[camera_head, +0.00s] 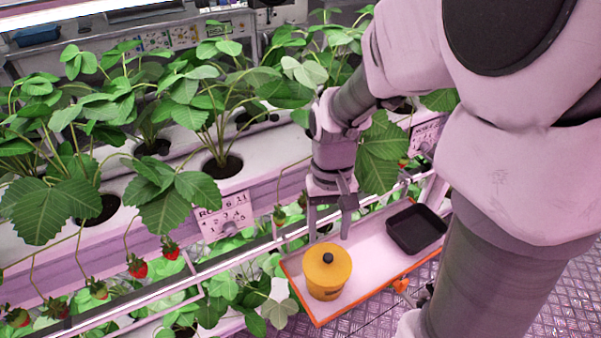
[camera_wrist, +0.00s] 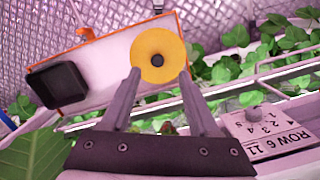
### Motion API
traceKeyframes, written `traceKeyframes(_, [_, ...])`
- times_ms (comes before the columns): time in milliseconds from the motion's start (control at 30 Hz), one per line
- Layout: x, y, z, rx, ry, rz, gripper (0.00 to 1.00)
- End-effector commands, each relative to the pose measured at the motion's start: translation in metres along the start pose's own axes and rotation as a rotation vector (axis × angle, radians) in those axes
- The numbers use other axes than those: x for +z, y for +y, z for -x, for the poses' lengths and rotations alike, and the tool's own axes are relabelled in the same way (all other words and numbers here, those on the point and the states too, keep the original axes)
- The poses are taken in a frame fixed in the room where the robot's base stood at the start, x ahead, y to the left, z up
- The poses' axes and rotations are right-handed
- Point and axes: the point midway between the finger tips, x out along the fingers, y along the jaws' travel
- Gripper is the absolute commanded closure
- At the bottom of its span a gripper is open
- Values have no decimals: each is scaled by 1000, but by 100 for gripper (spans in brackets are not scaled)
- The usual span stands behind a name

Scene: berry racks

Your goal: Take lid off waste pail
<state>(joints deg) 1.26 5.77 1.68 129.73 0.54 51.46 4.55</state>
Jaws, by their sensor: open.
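The waste pail (camera_head: 326,284) is a small yellow-orange tub standing upright on a shallow tray. Its round lid (camera_head: 322,268) is on top, with a dark knob (camera_head: 328,258) in the middle. In the wrist view the lid (camera_wrist: 167,45) shows as a yellow disc with its dark knob (camera_wrist: 158,60) at the centre, and it hides the pail's body. My gripper (camera_head: 328,238) is open and empty, pointing down above and slightly behind the pail. In the wrist view its two fingers (camera_wrist: 160,85) lie either side of the lid's lower part in the picture, apart from the knob.
The white tray (camera_head: 362,262) has an orange rim and also holds a black square bin (camera_head: 417,229) at right. A planting gutter with strawberry plants (camera_head: 190,110) and hanging red berries (camera_head: 137,267) runs alongside. A rail (camera_head: 200,283) passes close behind the tray. Metal grating floor lies in front.

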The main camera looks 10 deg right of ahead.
Motion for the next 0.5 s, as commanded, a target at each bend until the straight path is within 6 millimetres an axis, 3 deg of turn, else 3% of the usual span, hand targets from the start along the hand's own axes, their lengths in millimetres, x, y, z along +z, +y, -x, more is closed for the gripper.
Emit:
traceKeyframes(267, [-1,1,-24,0,0,0,39])
traceKeyframes(500, [-4,4,-60,0,-4,-1,39])
